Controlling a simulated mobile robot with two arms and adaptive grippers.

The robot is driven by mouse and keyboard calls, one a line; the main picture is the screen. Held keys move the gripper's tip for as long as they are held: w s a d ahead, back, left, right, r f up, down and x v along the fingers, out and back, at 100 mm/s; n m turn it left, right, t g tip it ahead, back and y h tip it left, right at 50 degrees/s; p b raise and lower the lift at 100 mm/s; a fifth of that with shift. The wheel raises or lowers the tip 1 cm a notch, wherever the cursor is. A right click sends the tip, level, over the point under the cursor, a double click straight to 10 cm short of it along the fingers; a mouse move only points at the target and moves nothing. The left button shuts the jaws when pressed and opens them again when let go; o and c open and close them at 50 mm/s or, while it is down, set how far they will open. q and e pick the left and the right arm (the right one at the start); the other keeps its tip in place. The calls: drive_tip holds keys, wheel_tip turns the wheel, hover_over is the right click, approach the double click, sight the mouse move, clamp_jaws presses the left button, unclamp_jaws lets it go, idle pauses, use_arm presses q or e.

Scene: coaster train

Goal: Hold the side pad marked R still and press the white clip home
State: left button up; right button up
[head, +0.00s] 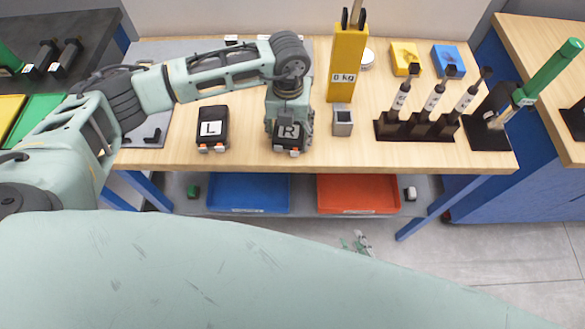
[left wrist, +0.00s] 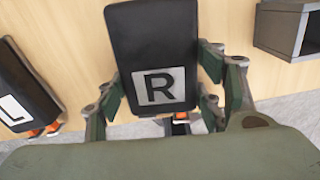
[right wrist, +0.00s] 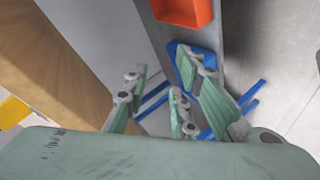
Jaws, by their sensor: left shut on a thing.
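The black side pad marked R (head: 289,131) lies near the table's front edge, and it fills the middle of the left wrist view (left wrist: 162,50). My left gripper (head: 290,122) comes down from above, with fingers on both sides of the pad, shut on it. Orange pieces show at the pad's front end. The white clip cannot be made out clearly there; the gripper and pad cover part of that end. My right gripper (right wrist: 165,85) is open and empty, off the front of the table; its fingertips show small in the head view (head: 358,243).
A second pad marked L (head: 212,129) lies to the left of R. A small grey square holder (head: 342,122) stands to the right. Beyond are a yellow 0 kg block (head: 346,64) and a dark rack (head: 417,130). Blue (head: 248,192) and red (head: 358,193) bins sit below.

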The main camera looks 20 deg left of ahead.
sight(295, 154)
drive_tip(key=a+r+n+y, duration=0.1)
drive_tip(key=a+r+n, duration=0.1)
drive_tip(key=r, duration=0.1)
drive_tip(key=a+r+n+y, duration=0.1)
drive_tip(key=a+r, duration=0.1)
drive_tip(key=r, duration=0.2)
drive_tip(key=a+r+n+y, duration=0.2)
drive_tip(key=r, duration=0.2)
drive_tip(key=shift+a+n+t, duration=0.3)
drive_tip(key=shift+a+t, duration=0.05)
drive_tip(key=shift+t, duration=0.05)
drive_tip(key=c, duration=0.4)
drive_tip(key=s+a+r+n+y, duration=0.1)
drive_tip(key=r+n, duration=0.1)
drive_tip(key=r, duration=0.1)
drive_tip(key=s+a+r+n+y, duration=0.1)
drive_tip(key=a+r+n, duration=0.1)
drive_tip(key=r, duration=0.1)
drive_tip(key=s+a+r+n+g+y, duration=0.1)
drive_tip(key=a+r+n+y, duration=0.1)
drive_tip(key=r, duration=0.2)
drive_tip(key=shift+s+a+r, duration=0.1)
drive_tip(key=shift+s+a, duration=0.05)
clamp_jaws()
